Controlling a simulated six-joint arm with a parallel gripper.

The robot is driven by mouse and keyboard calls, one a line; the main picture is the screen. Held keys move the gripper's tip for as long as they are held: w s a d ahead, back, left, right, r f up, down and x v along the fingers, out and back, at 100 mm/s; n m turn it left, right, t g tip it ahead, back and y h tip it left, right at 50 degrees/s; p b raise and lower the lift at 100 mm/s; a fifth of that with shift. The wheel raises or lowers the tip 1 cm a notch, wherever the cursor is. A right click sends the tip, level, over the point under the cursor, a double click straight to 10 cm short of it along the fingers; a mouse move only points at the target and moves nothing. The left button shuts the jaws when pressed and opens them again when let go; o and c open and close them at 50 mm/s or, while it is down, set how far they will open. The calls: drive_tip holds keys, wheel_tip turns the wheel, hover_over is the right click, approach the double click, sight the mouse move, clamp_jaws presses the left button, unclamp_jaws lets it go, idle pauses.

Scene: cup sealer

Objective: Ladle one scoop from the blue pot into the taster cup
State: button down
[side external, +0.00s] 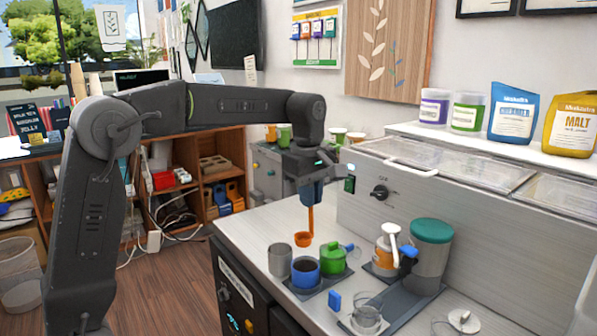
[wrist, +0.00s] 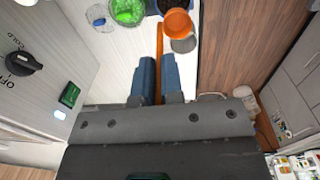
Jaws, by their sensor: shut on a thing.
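My gripper (side external: 311,198) points down with its blue fingers shut on the handle of an orange ladle (side external: 303,240). The ladle hangs upright, its bowl above the grey cup and the blue pot (side external: 305,280). In the wrist view, the fingers (wrist: 160,68) clasp the handle, and the orange bowl (wrist: 174,23) looks empty. The blue pot holds dark contents, which also show in the wrist view (wrist: 174,4). A small clear cup (side external: 366,319) stands at the front right; it may be the taster cup, but I cannot be sure.
An orange-and-white pump jar (side external: 385,258) and a green-lidded canister (side external: 430,256) stand further right. The grey machine panel (side external: 400,200) rises behind.

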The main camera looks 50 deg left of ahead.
sight(311, 231)
drive_tip(key=shift+d+f, duration=0.25)
drive_tip(key=shift+f, duration=4.1)
drive_tip(key=shift+r, duration=0.2)
drive_tip(key=shift+r, duration=3.25)
